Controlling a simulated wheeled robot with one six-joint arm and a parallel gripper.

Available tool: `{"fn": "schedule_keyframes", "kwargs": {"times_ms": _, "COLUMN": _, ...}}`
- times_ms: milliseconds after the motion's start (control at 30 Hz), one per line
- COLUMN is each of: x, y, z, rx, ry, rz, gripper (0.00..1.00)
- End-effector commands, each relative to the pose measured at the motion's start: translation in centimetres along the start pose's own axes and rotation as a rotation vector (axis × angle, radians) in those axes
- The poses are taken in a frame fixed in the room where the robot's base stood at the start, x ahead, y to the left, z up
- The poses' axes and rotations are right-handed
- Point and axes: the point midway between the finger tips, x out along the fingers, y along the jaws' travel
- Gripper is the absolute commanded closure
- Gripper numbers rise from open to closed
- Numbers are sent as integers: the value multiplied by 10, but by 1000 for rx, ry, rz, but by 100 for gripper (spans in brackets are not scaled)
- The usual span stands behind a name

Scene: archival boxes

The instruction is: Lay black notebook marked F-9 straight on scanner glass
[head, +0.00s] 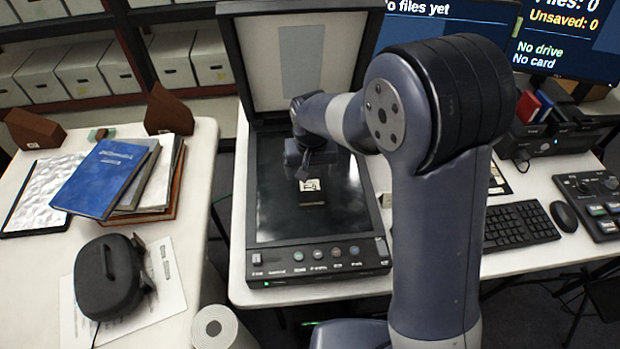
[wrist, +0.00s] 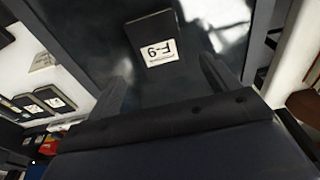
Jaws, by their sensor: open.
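The black notebook (head: 312,199), with a white label, lies on the dark scanner glass (head: 265,208) near its middle. It looks about straight with the glass edges in the head view. In the wrist view the notebook (wrist: 150,27) shows its F-9 label upside down, just beyond my fingertips. My gripper (head: 308,170) is above the far end of the notebook and partly covers it from the head camera. In the wrist view my gripper (wrist: 165,75) is open, its two fingers apart with nothing between them.
The scanner lid (head: 345,65) stands open behind the glass. Dark labelled items (wrist: 50,98) lie on the table at the wrist view's left. A keyboard (head: 520,225) and mouse (head: 563,216) are at right. A blue book (head: 105,178) tops a stack on the left table, near a black case (head: 108,278).

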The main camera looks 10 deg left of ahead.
Motion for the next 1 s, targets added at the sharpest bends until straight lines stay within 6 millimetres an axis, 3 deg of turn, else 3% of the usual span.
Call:
{"fn": "schedule_keyframes", "kwargs": {"times_ms": 200, "x": -43, "y": 0, "z": 0, "rx": 0, "ry": 2, "rz": -1, "gripper": 17}}
{"fn": "schedule_keyframes", "kwargs": {"times_ms": 400, "x": -60, "y": 0, "z": 0, "rx": 0, "ry": 1, "rz": 0, "gripper": 17}}
{"fn": "schedule_keyframes", "kwargs": {"times_ms": 800, "x": -60, "y": 0, "z": 0, "rx": 0, "ry": -2, "rz": 1, "gripper": 17}}
{"fn": "schedule_keyframes", "kwargs": {"times_ms": 1000, "x": -40, "y": 0, "z": 1, "rx": 0, "ry": -5, "rz": 2, "gripper": 17}}
